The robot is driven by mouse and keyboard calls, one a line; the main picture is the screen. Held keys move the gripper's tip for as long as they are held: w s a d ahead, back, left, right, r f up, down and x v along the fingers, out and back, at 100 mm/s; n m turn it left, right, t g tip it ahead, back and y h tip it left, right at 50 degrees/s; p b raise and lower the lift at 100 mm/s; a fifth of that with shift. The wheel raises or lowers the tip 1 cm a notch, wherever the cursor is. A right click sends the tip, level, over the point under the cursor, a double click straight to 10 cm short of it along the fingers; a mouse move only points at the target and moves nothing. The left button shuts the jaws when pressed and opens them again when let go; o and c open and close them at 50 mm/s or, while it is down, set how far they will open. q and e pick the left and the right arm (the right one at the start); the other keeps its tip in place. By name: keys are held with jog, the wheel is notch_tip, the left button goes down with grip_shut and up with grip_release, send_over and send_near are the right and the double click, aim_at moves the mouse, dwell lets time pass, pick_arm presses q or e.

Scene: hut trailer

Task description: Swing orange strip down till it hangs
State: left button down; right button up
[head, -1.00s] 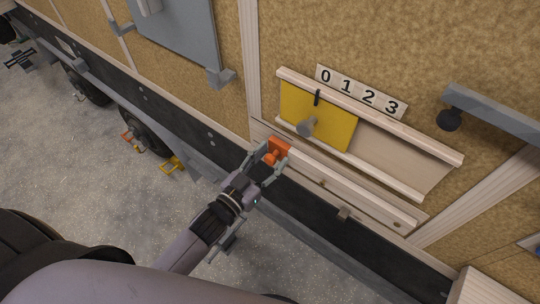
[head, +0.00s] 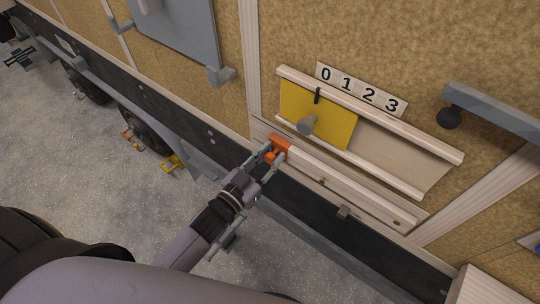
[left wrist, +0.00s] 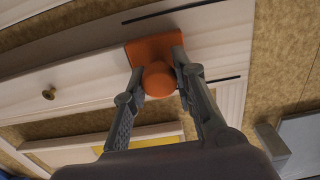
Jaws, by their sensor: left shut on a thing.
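The orange piece (head: 280,145) is at the left end of a pale wooden bar (head: 345,182) on the trailer wall, below the yellow panel. In the left wrist view it is a flat orange plate (left wrist: 142,48) with a round orange knob (left wrist: 158,80) standing out from it. My left gripper (head: 270,158) is shut on the knob, one finger on each side, as the left wrist view (left wrist: 158,72) also shows. The pale bar slopes down to the right in the head view. My right gripper is not in view.
A grey lever (head: 490,112) with a black ball is at right. A grey flap (head: 180,35) is at upper left.

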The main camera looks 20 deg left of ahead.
pick_arm(q)
jog(key=shift+f, duration=0.1)
dwell(0.3)
jog(key=d+f+n+b, duration=0.1)
jog(key=f+b, duration=0.2)
jog(key=f, duration=0.1)
jog(key=d+f+n+b, duration=0.1)
jog(key=f+n+b, duration=0.1)
jog(key=f, duration=0.3)
jog(key=s+d+f+n+b, duration=0.1)
jog(key=f+n+b, duration=0.1)
jog(key=f+b, duration=0.2)
jog(key=shift+f, duration=0.75)
jog(key=shift+s+d+f, duration=0.1)
jog(key=shift+s+f, duration=0.1)
jog(key=c, duration=1.7)
grip_release()
jog(key=shift+f, duration=0.1)
jog(key=o, duration=0.3)
jog(key=shift+w+d, duration=0.1)
jog(key=shift+o, duration=0.4)
